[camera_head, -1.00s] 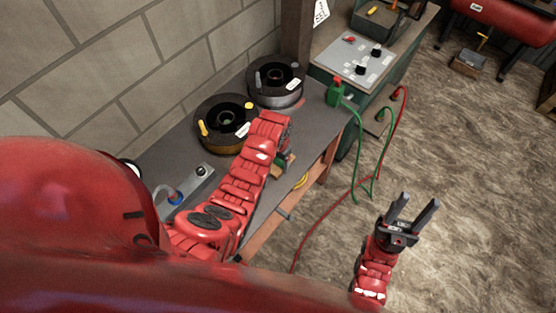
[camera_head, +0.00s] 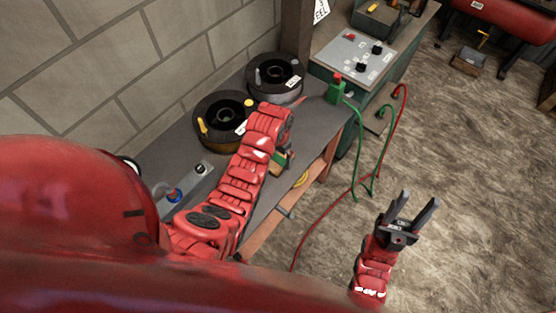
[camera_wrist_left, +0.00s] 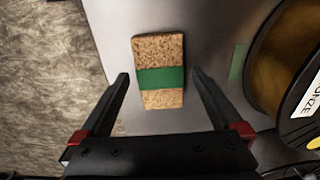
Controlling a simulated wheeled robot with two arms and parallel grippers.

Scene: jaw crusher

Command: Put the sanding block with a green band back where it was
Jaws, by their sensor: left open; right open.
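The sanding block (camera_wrist_left: 160,48) is tan with a green band around its middle. In the left wrist view it lies flat on the grey bench top. My left gripper (camera_wrist_left: 160,75) is open, with one fingertip to each side of the block's lower part and a gap on both sides. I cannot tell how high the fingers are above the bench. In the head view the block (camera_head: 278,169) shows only partly beside my left forearm, which hides most of the left gripper. My right gripper (camera_head: 408,214) is open and empty over the floor.
Two dark spools, one nearer (camera_head: 224,119) and one farther (camera_head: 274,78), stand along the wall side. A green strip (camera_wrist_left: 238,62) lies on the bench between block and spool.

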